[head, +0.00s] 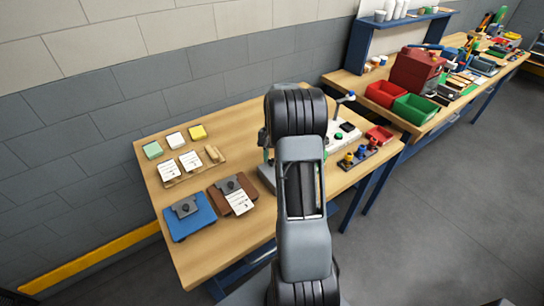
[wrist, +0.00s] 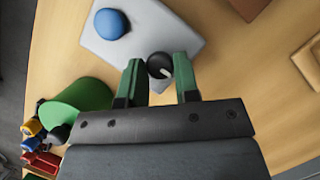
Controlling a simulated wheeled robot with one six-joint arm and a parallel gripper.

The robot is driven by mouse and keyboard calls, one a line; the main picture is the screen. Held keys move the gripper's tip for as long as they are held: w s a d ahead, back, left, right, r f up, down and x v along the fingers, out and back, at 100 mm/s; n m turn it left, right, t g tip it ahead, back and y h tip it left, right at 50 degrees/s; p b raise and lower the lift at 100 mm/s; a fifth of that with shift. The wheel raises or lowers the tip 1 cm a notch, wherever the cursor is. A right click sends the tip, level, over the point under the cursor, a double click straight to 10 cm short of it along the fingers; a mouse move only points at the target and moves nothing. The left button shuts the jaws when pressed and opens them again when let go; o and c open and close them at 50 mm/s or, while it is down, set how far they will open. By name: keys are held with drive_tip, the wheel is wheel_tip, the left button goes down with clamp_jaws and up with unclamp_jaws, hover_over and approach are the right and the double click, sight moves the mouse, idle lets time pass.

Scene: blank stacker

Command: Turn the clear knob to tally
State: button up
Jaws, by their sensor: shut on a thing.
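A round black knob (wrist: 160,66) with a pale pointer mark sits at the edge of a light grey panel (wrist: 170,28) in the wrist view. The mark points down and slightly right in that view. My gripper (wrist: 158,61) has its two green fingers on either side of the knob and is shut on it. A blue dome (wrist: 112,24) is on the same panel, left of the knob. No "clear" or "tally" lettering can be read. In the head view my arm hides the knob and most of the panel (head: 266,178).
A green round thing (wrist: 75,105) stands close to my gripper's left in the wrist view.

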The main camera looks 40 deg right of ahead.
drive_tip(key=o, duration=0.9)
drive_tip(key=shift+r, duration=0.15)
drive_tip(key=v, duration=1.3)
drive_tip(key=shift+w+d+r, duration=0.1)
drive_tip(key=shift+d+r, duration=0.1)
drive_tip(key=shift+d, duration=0.05)
